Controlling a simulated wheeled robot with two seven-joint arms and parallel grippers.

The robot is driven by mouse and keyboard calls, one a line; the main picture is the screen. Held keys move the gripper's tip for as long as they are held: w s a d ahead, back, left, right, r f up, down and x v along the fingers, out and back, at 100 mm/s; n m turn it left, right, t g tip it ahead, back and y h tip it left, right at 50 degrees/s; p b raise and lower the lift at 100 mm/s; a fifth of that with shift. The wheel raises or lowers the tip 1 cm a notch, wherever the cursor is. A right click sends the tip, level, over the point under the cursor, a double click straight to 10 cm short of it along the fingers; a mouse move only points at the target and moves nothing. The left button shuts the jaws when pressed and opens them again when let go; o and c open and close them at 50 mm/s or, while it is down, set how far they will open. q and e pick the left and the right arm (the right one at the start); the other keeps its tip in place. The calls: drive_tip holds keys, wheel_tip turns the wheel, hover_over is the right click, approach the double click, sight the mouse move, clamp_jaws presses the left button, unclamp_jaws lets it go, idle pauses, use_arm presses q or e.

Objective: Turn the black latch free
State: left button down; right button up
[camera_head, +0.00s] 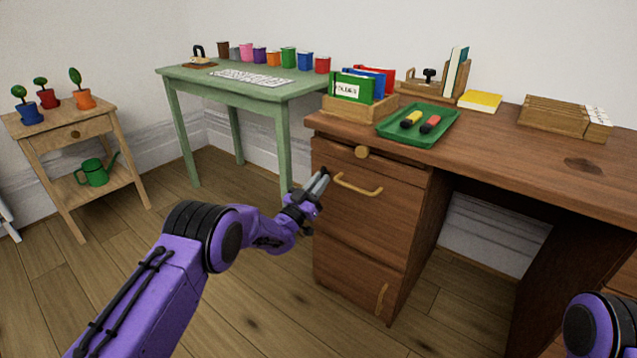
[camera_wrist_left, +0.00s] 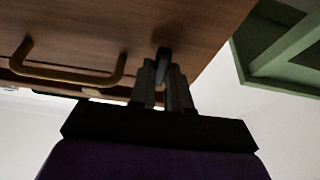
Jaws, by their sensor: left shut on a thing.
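The black latch (camera_wrist_left: 164,54) shows in the left wrist view as a small dark piece on the wooden front of the desk, near its side edge. My left gripper (camera_wrist_left: 163,75) is shut on it, with one finger on each side. In the head view my left gripper (camera_head: 322,178) reaches the upper left of the desk pedestal, just left of the brass drawer handle (camera_head: 358,187); its fingers mostly hide the latch there. The drawer front (camera_head: 375,212) looks shut. My right gripper is out of view; only part of my right arm shows.
A brass knob (camera_head: 362,152) sits just above the handle. The brown desk (camera_head: 500,152) carries a green tray (camera_head: 391,139), a folder box (camera_head: 346,108) and other items. A green table (camera_head: 222,90) stands behind left. The floor left of the pedestal is open.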

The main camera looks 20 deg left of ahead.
use_arm(q)
drive_tip(key=c, duration=1.1)
unclamp_jaws()
drive_tip(key=p+v, duration=0.2)
drive_tip(key=v, duration=0.8)
drive_tip(key=shift+s+f, duration=0.2)
drive_tip(key=shift+s, duration=0.05)
drive_tip(key=shift+a, duration=0.1)
